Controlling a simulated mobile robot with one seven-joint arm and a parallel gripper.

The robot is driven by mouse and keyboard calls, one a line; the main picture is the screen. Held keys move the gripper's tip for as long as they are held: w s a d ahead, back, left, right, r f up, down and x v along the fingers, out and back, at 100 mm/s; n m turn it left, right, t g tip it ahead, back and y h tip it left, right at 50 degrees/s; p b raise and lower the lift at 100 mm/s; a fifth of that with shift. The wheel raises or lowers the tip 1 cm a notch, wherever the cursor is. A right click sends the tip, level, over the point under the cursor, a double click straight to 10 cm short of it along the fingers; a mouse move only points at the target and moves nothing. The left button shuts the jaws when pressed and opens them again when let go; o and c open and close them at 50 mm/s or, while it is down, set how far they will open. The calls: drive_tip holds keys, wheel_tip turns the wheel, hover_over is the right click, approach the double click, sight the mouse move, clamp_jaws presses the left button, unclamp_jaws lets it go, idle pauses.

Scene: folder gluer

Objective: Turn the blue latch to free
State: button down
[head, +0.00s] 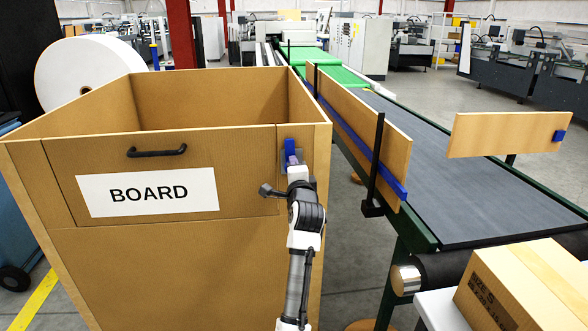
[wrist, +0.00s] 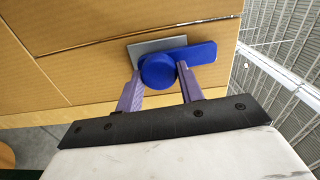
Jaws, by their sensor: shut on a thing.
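The blue latch (head: 290,146) is on the front of the cardboard-brown bin (head: 150,260), near its upper right corner. In the wrist view the latch has a round blue knob (wrist: 158,72) and a flat blue bar over a grey plate (wrist: 160,46). In the head view the bar stands about upright. My gripper (head: 293,161) is at the latch, with its two purple fingers (wrist: 160,83) on either side of the knob, shut on it. In the head view my gripper hides the latch's lower part.
The bin's front panel (head: 60,180) carries a black handle (head: 157,151) and a BOARD sign (head: 148,192). A conveyor (head: 450,165) with brown side boards runs close to the right. A carton (head: 530,285) sits at the lower right. A white roll (head: 85,70) stands behind the bin.

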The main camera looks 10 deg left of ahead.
drive_tip(key=shift+m, duration=0.4)
drive_tip(key=c, duration=0.9)
unclamp_jaws()
drive_tip(key=shift+s, duration=0.1)
drive_tip(key=b+v, duration=0.3)
drive_tip(key=v, duration=1)
drive_tip(key=shift+s+d+b, duration=0.2)
drive_tip(key=shift+s+b, duration=0.1)
drive_tip(key=shift+b, duration=0.1)
